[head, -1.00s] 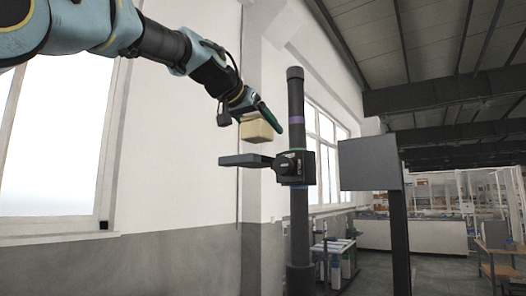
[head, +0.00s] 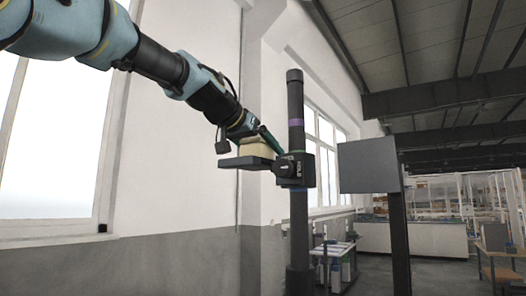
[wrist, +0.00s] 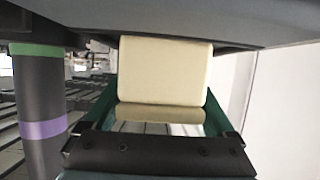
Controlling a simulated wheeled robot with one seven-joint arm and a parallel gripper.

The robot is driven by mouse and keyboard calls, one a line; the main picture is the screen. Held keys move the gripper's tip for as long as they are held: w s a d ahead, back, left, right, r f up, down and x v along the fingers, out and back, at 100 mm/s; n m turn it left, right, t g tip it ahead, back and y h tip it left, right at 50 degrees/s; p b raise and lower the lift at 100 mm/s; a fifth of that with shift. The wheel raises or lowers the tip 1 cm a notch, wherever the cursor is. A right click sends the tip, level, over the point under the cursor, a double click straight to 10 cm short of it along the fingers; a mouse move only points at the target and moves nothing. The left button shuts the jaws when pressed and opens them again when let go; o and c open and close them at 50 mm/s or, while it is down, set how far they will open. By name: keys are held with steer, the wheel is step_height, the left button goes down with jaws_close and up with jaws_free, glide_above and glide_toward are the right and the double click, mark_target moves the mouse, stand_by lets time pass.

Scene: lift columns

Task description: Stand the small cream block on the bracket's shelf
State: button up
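The small cream block (head: 255,149) is between my gripper's (head: 262,140) green fingers, directly over the bracket's flat dark shelf (head: 240,162). The shelf sticks out left from the bracket's black clamp (head: 296,170) on a dark upright column (head: 295,105). In the wrist view, which looks upside down, the block (wrist: 165,70) is held between both fingers, and its far end meets the dark shelf (wrist: 255,28). The block looks upright and at the shelf's surface; whether it fully touches is hard to tell. The gripper is shut on the block.
A grey panel on a dark post (head: 370,165) stands right of the column. A white wall with windows (head: 60,150) lies behind my arm on the left. Benches and racks are far back on the right. The space in front of the shelf is clear.

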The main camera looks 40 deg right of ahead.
steer(key=shift+o, duration=0.6)
steer(key=shift+r, duration=0.25)
steer(key=b+v, duration=0.4)
steer(key=v, duration=0.6)
steer(key=shift+a, duration=0.3)
steer(key=shift+s+a+r, duration=0.2)
steer(key=shift+a+r, duration=0.15)
steer(key=shift+a, duration=0.2)
